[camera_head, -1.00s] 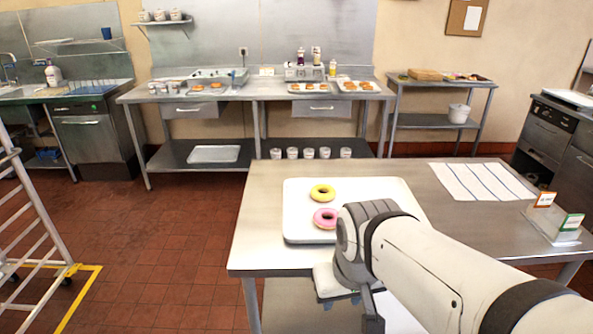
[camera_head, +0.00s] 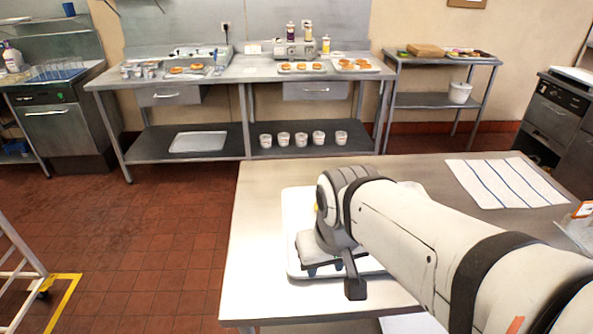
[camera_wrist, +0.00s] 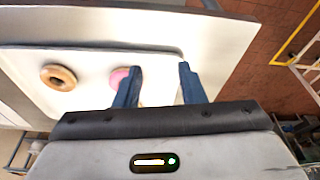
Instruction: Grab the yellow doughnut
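The yellow doughnut is almost wholly hidden behind my arm in the head view; only a small yellow sliver (camera_head: 317,207) shows at the wrist's left edge. I cannot make it out clearly in the wrist view. The white tray (camera_head: 292,262) lies on the near table under my gripper, and it also shows in the wrist view (camera_wrist: 95,95). My gripper (camera_wrist: 159,68) is open, its two blue fingers apart over the tray. A pink doughnut (camera_wrist: 117,78) is partly covered by the left finger in the wrist view. A brown doughnut (camera_wrist: 58,77) lies left of it.
The near steel table (camera_head: 262,185) has a striped cloth (camera_head: 505,182) on its right and a small sign holder (camera_head: 580,225) at the right edge. The table's left part is bare. A back counter (camera_head: 235,75) holds trays of food.

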